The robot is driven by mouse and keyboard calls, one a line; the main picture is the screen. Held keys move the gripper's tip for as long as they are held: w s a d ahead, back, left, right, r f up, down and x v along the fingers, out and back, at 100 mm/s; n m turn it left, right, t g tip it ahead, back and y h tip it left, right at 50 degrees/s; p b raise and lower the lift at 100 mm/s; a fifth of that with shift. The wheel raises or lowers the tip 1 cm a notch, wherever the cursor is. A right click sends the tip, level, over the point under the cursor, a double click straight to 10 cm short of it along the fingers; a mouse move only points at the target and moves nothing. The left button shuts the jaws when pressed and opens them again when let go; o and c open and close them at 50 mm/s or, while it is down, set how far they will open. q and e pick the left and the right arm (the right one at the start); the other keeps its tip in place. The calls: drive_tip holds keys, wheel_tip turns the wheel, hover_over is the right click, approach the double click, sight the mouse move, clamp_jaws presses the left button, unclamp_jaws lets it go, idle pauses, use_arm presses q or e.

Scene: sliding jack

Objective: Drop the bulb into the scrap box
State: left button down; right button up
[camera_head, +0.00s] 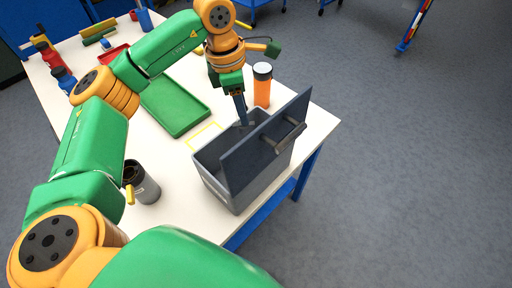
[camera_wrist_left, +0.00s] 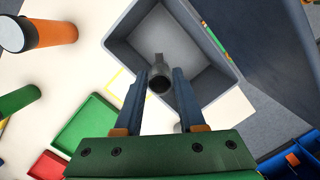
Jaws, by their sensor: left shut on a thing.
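My left gripper (camera_head: 242,122) points down over the open grey scrap box (camera_head: 219,183) at the table's edge. The box's dark lid (camera_head: 265,147) stands raised on its right side. In the left wrist view, my left gripper (camera_wrist_left: 160,76) is shut on a small dark grey piece, which looks like the bulb (camera_wrist_left: 161,83). It sits between the fingertips, with the box (camera_wrist_left: 122,48) and its pale inside behind it. In the head view the bulb is mostly hidden by the fingers and too small to make out. My right gripper is not in view.
An orange jar with a white lid (camera_head: 262,88) stands just behind the box. A green tray (camera_head: 174,108) and a yellow outline (camera_head: 204,135) lie left of it. Open floor lies right.

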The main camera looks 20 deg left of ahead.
sight(240, 128)
use_arm(q)
drive_tip(key=f+b, duration=0.1)
drive_tip(key=s+f+b, duration=0.1)
drive_tip(key=f+b, duration=0.3)
drive_tip(key=shift+s+f, duration=0.2)
drive_tip(key=shift+s, duration=0.1)
drive_tip(key=shift+w+f, duration=0.15)
drive_tip(key=shift+f, duration=0.05)
drive_tip(key=shift+w+r, duration=0.1)
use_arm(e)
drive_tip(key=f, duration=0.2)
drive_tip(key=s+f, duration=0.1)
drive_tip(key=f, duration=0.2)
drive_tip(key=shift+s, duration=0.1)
use_arm(q)
drive_tip(key=shift+c, duration=2.1)
unclamp_jaws()
drive_tip(key=shift+s+r, duration=0.1)
drive_tip(key=shift+s, duration=0.1)
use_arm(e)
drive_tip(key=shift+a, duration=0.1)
use_arm(q)
drive_tip(key=shift+w, duration=0.1)
drive_tip(key=r, duration=0.4)
drive_tip(key=a+r, duration=0.1)
drive_tip(key=r, duration=0.2)
drive_tip(key=shift+s, duration=0.3)
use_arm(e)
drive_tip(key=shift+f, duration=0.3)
